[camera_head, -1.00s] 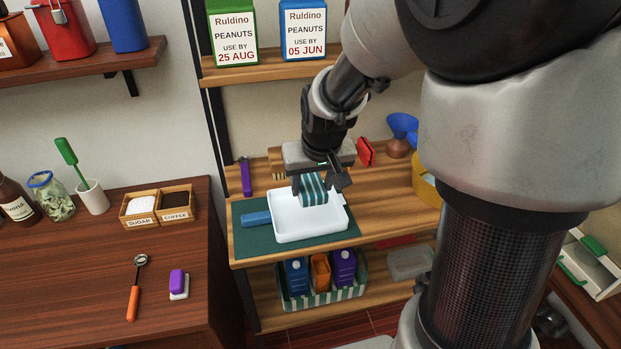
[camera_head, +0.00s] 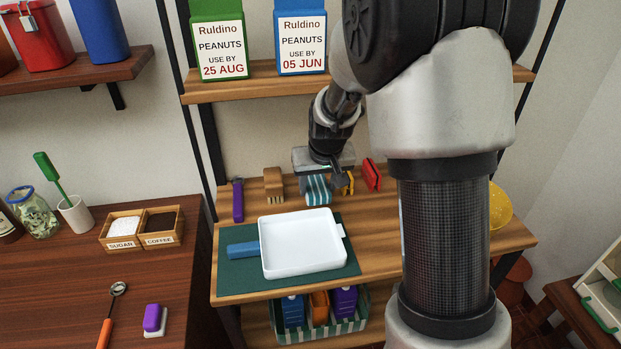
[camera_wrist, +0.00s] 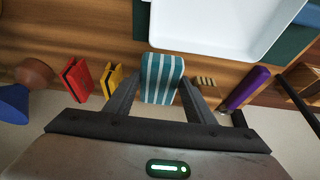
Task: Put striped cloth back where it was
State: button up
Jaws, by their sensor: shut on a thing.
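The striped cloth (camera_head: 317,190), teal and white, hangs from my gripper (camera_head: 319,178) at the back of the wooden shelf board. In the wrist view the cloth (camera_wrist: 161,78) sits between the two fingers of my gripper (camera_wrist: 161,90), which is shut on it. The cloth is at or just above the board; I cannot tell whether it touches. It is behind the white tray (camera_head: 302,246), between the wooden brush (camera_head: 274,184) and a yellow item (camera_head: 348,183).
A red item (camera_head: 371,175) stands right of the yellow one. A purple-handled tool (camera_head: 238,201) lies at the left. The white tray and a blue-handled item (camera_head: 243,250) rest on a green mat (camera_head: 232,281). An upper shelf (camera_head: 228,87) with peanut cartons overhangs behind.

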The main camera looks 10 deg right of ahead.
aim_at(315, 180)
jog(key=w, duration=0.1)
jog(key=w+f, duration=0.2)
jog(key=w, duration=0.1)
jog(key=shift+w+f, duration=1)
jog(key=shift+w, duration=0.25)
jog(key=shift+f+b, duration=0.25)
jog(key=shift+b, duration=0.2)
jog(key=o, duration=0.9)
jog(key=shift+r, duration=0.1)
jog(key=shift+o, duration=0.2)
